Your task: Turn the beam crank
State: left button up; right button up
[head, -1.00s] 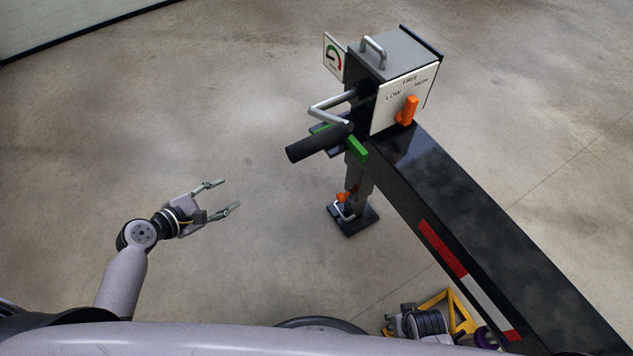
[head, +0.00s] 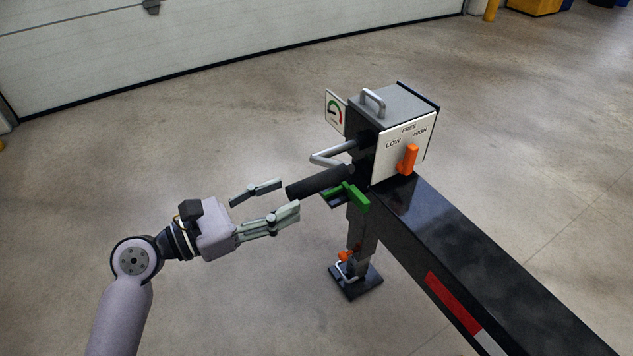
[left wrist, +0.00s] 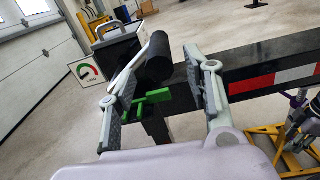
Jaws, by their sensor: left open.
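The beam crank is a bent silver rod (head: 333,155) with a black cylindrical grip (head: 319,182), on the left side of the grey gear box (head: 402,115) atop the black beam (head: 470,240). My left gripper (head: 278,202) is open, its fingertips just short of the free end of the black grip. In the left wrist view the grip (left wrist: 159,57) shows between and beyond the two open fingers (left wrist: 170,85). The orange lever (head: 407,159) on the LOW/FREE/HIGH plate points upward, near FREE and HIGH.
A green bracket (head: 347,194) sits just below the grip. A small gauge plate (head: 335,111) stands left of the box. The beam's leg ends in a foot plate (head: 356,282) on the floor. Open floor lies to the left, before a white garage door (head: 200,45).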

aim_at(317, 184)
pick_arm(q)
jog(key=x, duration=0.8)
grip_shut()
dwell(0.5)
